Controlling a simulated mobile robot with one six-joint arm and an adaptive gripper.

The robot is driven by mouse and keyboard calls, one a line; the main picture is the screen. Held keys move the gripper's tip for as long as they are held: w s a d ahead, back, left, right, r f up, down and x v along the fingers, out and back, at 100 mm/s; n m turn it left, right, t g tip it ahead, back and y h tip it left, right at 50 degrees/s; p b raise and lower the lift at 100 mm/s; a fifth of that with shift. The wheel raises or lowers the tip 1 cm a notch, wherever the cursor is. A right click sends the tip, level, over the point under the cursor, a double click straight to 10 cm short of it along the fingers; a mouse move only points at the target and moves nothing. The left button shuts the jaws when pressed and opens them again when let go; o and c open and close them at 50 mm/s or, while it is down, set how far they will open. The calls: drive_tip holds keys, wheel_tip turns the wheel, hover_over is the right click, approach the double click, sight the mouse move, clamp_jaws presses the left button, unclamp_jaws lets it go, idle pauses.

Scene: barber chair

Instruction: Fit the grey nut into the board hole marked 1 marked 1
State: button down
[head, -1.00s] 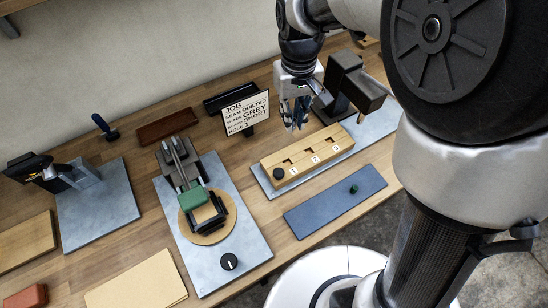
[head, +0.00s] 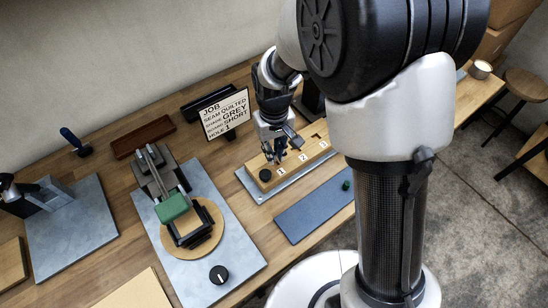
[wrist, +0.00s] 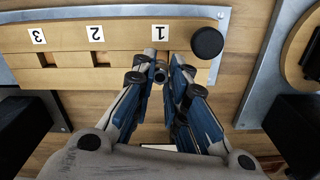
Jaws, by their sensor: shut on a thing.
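The wooden board (head: 319,153) carries labels 1, 2 and 3. It shows upside down in the wrist view (wrist: 70,45), with label 1 (wrist: 160,35) at the right. My gripper (head: 276,158) is over the label 1 end of the board, pointing down. In the wrist view its blue fingers (wrist: 161,75) are shut on a small grey nut (wrist: 160,73). The nut is in line with label 1, at the hole there. The fingers and nut cover most of that hole, and I cannot tell whether the nut is inside it or above it.
A black round knob (wrist: 207,42) stands on the board beside label 1, close to my fingers. A blue mat (head: 313,209) with a green piece (head: 346,185) lies in front. A clamp fixture (head: 175,205) stands left.

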wheel_tip(320, 180, down, 3)
drive_tip(key=shift+f+b, duration=0.15)
drive_tip(key=shift+b, duration=0.25)
drive_tip(key=c, duration=2.1)
unclamp_jaws()
drive_tip(key=shift+f, duration=0.1)
drive_tip(key=o, duration=0.5)
wheel_tip(320, 180, up, 13)
drive_tip(key=p, duration=0.4)
drive_tip(key=shift+f, duration=0.2)
